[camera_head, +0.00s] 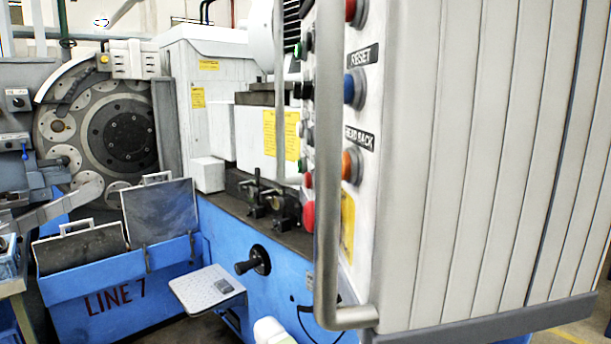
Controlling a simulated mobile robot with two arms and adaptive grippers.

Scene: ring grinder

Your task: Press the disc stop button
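Further buttons, black, green and a large red one (308,215), sit partly behind a grey handle bar. No disc stop label is readable, so I cannot tell which button it is. Neither of my grippers is recognisable in view.
The vertical handle bar (327,170) stands in front of the panel. The ribbed cabinet (480,150) fills the right. The blue grinder base (120,300), its large disc (125,135) and a small white shelf (206,289) lie to the left.

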